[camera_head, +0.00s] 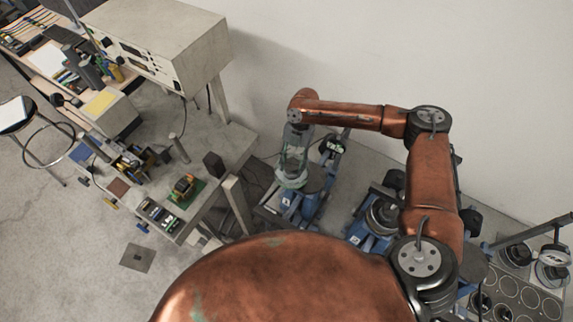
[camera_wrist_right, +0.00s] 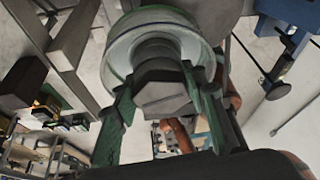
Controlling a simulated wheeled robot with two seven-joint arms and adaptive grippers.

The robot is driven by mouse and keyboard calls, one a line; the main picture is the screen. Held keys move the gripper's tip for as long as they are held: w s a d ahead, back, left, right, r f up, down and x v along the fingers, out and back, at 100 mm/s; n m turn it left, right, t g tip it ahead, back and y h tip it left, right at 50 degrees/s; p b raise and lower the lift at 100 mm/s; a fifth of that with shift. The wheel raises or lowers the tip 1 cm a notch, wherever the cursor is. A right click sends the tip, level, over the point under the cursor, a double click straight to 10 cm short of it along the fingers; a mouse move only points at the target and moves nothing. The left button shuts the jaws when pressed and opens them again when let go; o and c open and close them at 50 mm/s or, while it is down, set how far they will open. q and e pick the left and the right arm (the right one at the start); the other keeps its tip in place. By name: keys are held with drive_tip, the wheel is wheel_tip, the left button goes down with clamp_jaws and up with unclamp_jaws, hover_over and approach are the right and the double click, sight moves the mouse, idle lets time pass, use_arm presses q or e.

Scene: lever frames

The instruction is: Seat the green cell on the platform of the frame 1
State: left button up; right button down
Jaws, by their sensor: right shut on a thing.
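My right gripper (camera_head: 293,165) hangs fingers-down and is shut on the green cell (camera_head: 291,180), a pale green round piece. In the right wrist view, the cell (camera_wrist_right: 118,52) shows as a wide ring with a grey hub between my two greenish fingers (camera_wrist_right: 160,90). A blue lever frame (camera_head: 290,199) stands below and beside the cell, with a dark grey round platform (camera_head: 316,180) just right of it. The arm and cell hide part of this frame. I cannot read its number or tell whether the cell touches it. My left gripper is not in view.
A second blue frame (camera_head: 365,232) with a round dark piece (camera_head: 382,218) stands to the right. A rack with round holes (camera_head: 522,298) is at the lower right. A cluttered workbench (camera_head: 205,160) stands at the left. A pale wall (camera_head: 330,50) lies behind.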

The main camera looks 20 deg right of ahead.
drive_tip(key=shift+s+d+r, duration=0.25)
drive_tip(key=shift+s+d, duration=0.05)
drive_tip(key=s+d, duration=0.1)
drive_tip(key=s+d+r, duration=0.1)
drive_tip(key=s, duration=0.1)
drive_tip(key=shift+r, duration=0.1)
drive_tip(key=shift+w+d, duration=0.25)
drive_tip(key=shift+d, duration=0.05)
drive_tip(key=shift+w+d+f, duration=0.3)
drive_tip(key=shift+w, duration=0.25)
drive_tip(key=shift+w+d+f, duration=0.25)
drive_tip(key=shift+w+f, duration=0.05)
drive_tip(key=shift+w, duration=0.2)
drive_tip(key=shift+s+d+r, duration=0.1)
drive_tip(key=shift+s+d, duration=0.1)
drive_tip(key=shift+d, duration=0.3)
drive_tip(key=shift+s+d+r, duration=0.1)
drive_tip(key=shift+s+d, duration=0.1)
drive_tip(key=shift+d, duration=0.3)
drive_tip(key=shift+w+f+b, duration=0.2)
drive_tip(key=shift+f+b, duration=0.1)
drive_tip(key=shift+f, duration=0.75)
drive_tip(key=shift+s, duration=0.2)
drive_tip(key=shift+w+f, duration=0.1)
drive_tip(key=shift+f, duration=0.05)
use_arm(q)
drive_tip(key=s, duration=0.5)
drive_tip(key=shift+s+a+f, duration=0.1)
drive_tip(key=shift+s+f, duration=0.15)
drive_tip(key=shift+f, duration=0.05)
